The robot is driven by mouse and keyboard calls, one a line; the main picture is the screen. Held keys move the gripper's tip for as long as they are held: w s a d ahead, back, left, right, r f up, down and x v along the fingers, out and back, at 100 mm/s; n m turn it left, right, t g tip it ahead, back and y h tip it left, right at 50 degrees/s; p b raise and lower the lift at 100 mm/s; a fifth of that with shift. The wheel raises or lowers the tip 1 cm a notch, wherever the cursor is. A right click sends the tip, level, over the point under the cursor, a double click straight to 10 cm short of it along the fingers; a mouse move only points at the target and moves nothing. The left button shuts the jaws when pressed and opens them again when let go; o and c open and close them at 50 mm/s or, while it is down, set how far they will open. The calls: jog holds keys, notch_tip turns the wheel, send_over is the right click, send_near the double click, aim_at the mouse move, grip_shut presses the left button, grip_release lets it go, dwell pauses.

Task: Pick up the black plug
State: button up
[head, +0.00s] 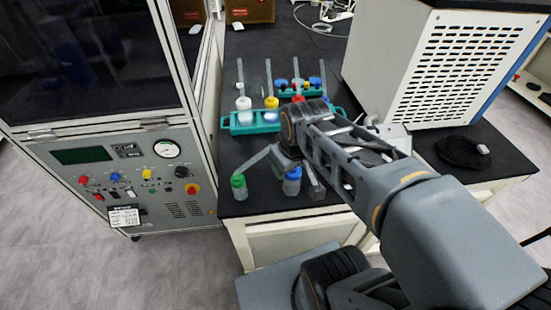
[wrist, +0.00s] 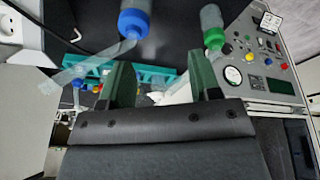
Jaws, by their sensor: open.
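I cannot clearly make out a black plug in either view. A black cable (wrist: 62,40) runs across the upper left of the wrist view, and its end is not clear. My gripper (wrist: 162,82) is open, with its two green fingers apart. A white shape shows behind the gap between them, and I see nothing held. In the head view my arm reaches over the front of the black bench (head: 238,200), and its own links largely hide the fingers.
A green-capped bottle (head: 239,187) and a blue-capped bottle (head: 292,182) stand near the bench's front edge. Behind them are teal racks (head: 243,124) with bottles. A white vented box (head: 458,65) stands right, near a dark round item (head: 460,153). A control panel (head: 125,180) is left.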

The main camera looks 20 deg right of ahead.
jog(key=w+d+f+n+g+b, duration=0.2)
jog(key=w+d+n+b, duration=0.15)
jog(key=w+n, duration=0.55)
jog(key=w+d+f+n+g+b, duration=0.1)
jog(key=w+d+f+n+b, duration=0.35)
jog(key=n, duration=0.85)
jog(key=f, duration=0.2)
jog(key=w+f, duration=0.1)
jog(key=f, duration=0.2)
jog(key=shift+w+d+f, duration=0.15)
jog(key=shift+d+f, duration=0.15)
jog(key=shift+d, duration=0.05)
jog(key=shift+f, duration=2.95)
jog(key=c, duration=1)
